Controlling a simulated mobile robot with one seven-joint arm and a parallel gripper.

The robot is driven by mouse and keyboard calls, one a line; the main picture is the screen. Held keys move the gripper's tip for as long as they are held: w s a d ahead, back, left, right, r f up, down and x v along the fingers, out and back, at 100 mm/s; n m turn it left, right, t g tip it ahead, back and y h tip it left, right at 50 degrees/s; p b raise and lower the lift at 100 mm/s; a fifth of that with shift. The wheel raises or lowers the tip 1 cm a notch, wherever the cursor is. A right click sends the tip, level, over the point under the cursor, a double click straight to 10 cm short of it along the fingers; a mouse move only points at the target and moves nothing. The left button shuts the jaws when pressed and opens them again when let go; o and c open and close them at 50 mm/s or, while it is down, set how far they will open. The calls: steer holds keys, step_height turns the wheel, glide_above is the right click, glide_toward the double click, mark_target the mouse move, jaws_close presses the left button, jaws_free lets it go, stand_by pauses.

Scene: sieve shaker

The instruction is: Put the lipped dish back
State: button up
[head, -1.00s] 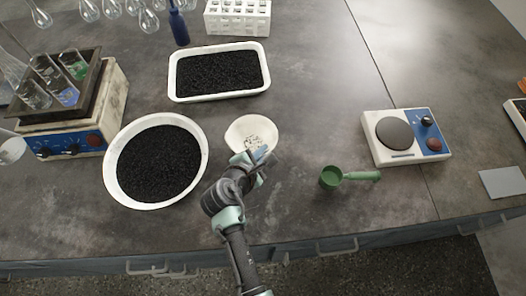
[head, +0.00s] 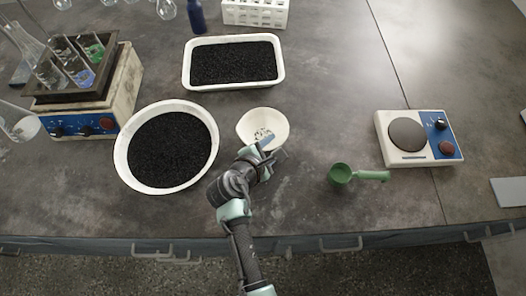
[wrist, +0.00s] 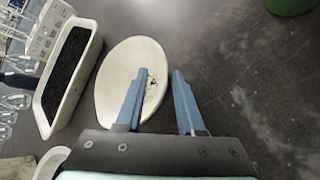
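A small white dish (head: 250,127) with a few pale and dark bits inside stands on the grey bench, right of the large round basin. It looks like the lipped dish, though its lip is hard to make out. My gripper (head: 272,150) is at its near right edge. In the wrist view the dish (wrist: 112,82) lies under the left blue finger, and the right finger is outside the rim. My gripper (wrist: 160,76) is open with a clear gap between its fingers. I cannot tell whether either finger touches the dish.
A white basin (head: 121,163) and a white tray (head: 186,72), both filled with black grains, stand left and behind. A green scoop (head: 341,174) and a blue-white hotplate-like device (head: 440,122) stand right. Glassware stands on a shaker (head: 125,85) at left. Bare bench lies right of the dish.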

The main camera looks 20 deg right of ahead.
steer(key=v, duration=1.1)
steer(key=w+a+r+m+t+y, duration=0.1)
steer(key=w+r+m+t, duration=0.25)
steer(key=r, duration=0.65)
steer(key=w+a+r+m+t+y, duration=0.1)
steer(key=w+a+r+m+t, duration=0.3)
steer(key=r, duration=0.6)
steer(key=w+d+r+m+t+y, duration=0.15)
steer(key=w+r, duration=0.35)
steer(key=r, duration=0.5)
steer(key=s+a+r+m+t+y, duration=0.1)
steer(key=s+r+m+t, duration=0.2)
steer(key=r, duration=0.7)
steer(key=s+a+r+m+t+y, duration=0.1)
steer(key=s+r+m+t+y, duration=0.1)
steer(key=s+r, duration=0.4)
steer(key=s+a+r+m+t+y, duration=0.1)
steer(key=s+r+m+t, duration=0.3)
steer(key=r, duration=1.2)
steer(key=shift+s+a+t+p, duration=0.35)
steer(key=shift+s+t+p, duration=0.1)
steer(key=shift+t, duration=0.55)
